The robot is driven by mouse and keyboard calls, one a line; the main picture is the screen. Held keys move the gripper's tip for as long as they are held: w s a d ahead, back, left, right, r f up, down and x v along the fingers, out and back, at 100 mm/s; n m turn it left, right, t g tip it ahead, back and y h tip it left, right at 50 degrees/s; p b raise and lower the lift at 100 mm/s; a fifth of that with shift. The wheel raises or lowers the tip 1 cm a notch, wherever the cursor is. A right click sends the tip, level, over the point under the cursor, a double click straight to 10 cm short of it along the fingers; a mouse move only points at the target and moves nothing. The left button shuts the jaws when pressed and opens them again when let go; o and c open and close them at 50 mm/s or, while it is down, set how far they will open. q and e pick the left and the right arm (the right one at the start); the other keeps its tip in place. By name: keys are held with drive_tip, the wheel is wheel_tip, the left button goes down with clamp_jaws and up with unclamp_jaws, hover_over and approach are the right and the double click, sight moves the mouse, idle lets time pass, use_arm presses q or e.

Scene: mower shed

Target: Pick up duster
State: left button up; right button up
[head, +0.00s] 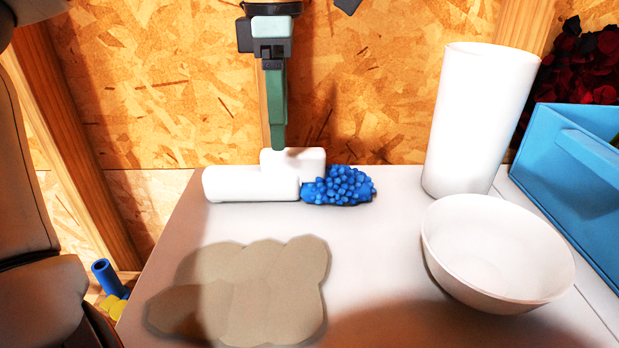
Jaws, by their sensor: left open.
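The duster (340,187) has a blue, knobbly head and lies near the back edge of the white tabletop (375,270). White rounded pieces (250,184) lie against its left end; I cannot tell whether they are its handle. My left gripper (278,146) points straight down, its green finger tip just above or behind the upper white piece, left of the blue head. It is open, seen edge-on, with nothing visible in it. I cannot tell whether it touches the white piece. My right gripper is not in view.
A tall white cylinder (480,120) stands right of the duster, with a white bowl (495,255) in front. A blue crate (570,160) is at the right edge. A flat beige cloth (250,290) lies in front. A chipboard wall (375,90) closes the back.

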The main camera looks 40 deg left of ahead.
sight(288, 150)
use_arm(q)
drive_tip(key=f, duration=0.7)
drive_tip(key=shift+w+d+f, duration=0.15)
drive_tip(key=shift+w+d, duration=0.1)
drive_tip(key=shift+d, duration=0.1)
drive_tip(key=shift+c, duration=0.3)
clamp_jaws()
